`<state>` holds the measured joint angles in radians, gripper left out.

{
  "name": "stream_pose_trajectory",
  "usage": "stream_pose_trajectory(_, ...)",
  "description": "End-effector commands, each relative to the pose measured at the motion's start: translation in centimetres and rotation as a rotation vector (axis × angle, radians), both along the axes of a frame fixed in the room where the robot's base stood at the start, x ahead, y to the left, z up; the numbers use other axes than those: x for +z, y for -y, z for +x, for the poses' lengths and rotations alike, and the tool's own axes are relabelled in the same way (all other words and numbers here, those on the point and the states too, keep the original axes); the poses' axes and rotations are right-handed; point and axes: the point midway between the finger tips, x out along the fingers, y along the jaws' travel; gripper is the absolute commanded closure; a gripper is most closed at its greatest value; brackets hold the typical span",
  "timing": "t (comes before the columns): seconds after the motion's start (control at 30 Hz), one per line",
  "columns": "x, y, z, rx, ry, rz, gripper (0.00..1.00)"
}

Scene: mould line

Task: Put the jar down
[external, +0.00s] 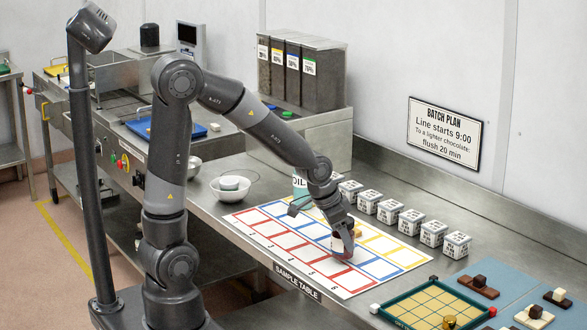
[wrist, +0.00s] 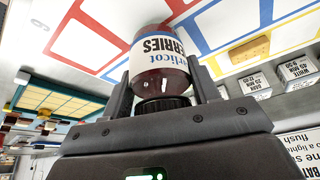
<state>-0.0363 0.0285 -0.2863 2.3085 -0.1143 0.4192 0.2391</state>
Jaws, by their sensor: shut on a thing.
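The jar (wrist: 158,50) has a label reading "ERRIES", dark red contents and a black lid. In the wrist view my gripper (wrist: 162,85) is shut on it, one finger on each side. In the external view my gripper (external: 335,232) is low over the white sheet with red, blue and yellow boxes (external: 268,227), near its right part. The jar is mostly hidden there by the gripper. I cannot tell whether its base touches the sheet.
A small tan block (wrist: 248,48) lies in a yellow box beside the jar. A row of labelled white tubs (external: 410,222) stands behind the sheet. An oil container (external: 299,184) is behind my wrist. A green-edged tray (external: 405,314) is at front right.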

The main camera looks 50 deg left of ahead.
Motion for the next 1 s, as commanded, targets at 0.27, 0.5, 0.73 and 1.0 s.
stream_pose_trajectory(0.27, -1.12, 0.04, 0.00, -0.001, 0.002, 0.000, 0.75)
stream_pose_trajectory(0.5, -1.50, 0.06, -0.02, -0.001, 0.001, 0.000, 0.44)
stream_pose_trajectory(0.73, -1.44, 0.05, -0.02, 0.000, 0.001, 0.000, 0.25)
stream_pose_trajectory(1.0, -1.36, 0.05, -0.02, 0.000, 0.001, 0.000, 0.23)
